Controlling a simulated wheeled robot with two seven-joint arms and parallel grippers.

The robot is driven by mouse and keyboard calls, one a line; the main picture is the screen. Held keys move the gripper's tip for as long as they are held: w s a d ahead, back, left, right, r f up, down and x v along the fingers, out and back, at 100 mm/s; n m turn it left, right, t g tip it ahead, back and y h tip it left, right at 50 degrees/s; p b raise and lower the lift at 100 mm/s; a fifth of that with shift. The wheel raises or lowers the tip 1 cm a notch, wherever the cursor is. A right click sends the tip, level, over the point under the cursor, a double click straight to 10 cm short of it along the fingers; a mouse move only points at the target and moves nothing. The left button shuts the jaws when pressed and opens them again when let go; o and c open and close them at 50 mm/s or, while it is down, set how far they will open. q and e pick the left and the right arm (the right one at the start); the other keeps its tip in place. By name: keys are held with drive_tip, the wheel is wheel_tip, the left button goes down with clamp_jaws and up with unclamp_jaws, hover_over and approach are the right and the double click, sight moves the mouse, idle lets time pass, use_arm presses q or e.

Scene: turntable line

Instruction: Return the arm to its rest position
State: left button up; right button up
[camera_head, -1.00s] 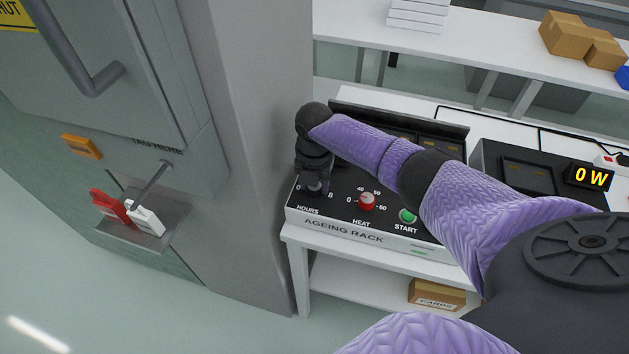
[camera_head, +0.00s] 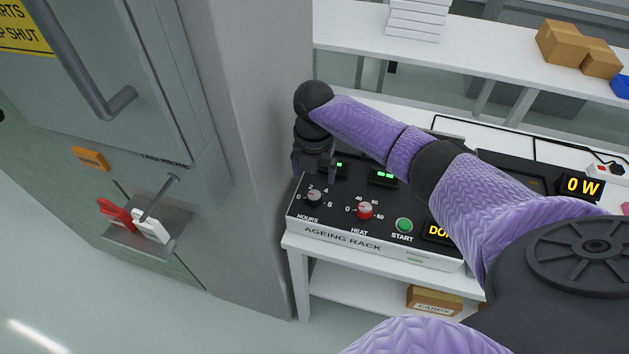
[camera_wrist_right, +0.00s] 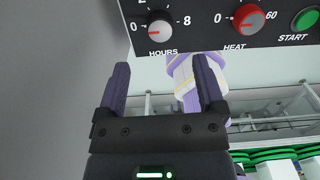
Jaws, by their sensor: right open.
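My right arm reaches over the black-topped ageing rack (camera_head: 340,236) from the right. Its gripper (camera_head: 316,172) points down just behind and above the HOURS knob (camera_head: 313,197), apart from it. In the right wrist view the two fingers of the gripper (camera_wrist_right: 163,75) are spread with nothing between them. The HOURS knob (camera_wrist_right: 159,26) shows beyond the fingertips, and the red HEAT knob (camera_wrist_right: 248,19) is to its right. The green START button (camera_head: 404,225) stands beside a yellow-lettered display (camera_head: 437,231), partly hidden by my arm. My left gripper is out of view.
A grey cabinet (camera_head: 255,150) stands close to the left of the gripper. Red and white levers (camera_head: 150,226) sit on its low bracket. A shelf (camera_head: 470,45) with brown boxes (camera_head: 565,42) is behind. A box labelled CARDS (camera_head: 434,298) lies under the rack.

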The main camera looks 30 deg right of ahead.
drive_tip(key=shift+r, duration=1.35)
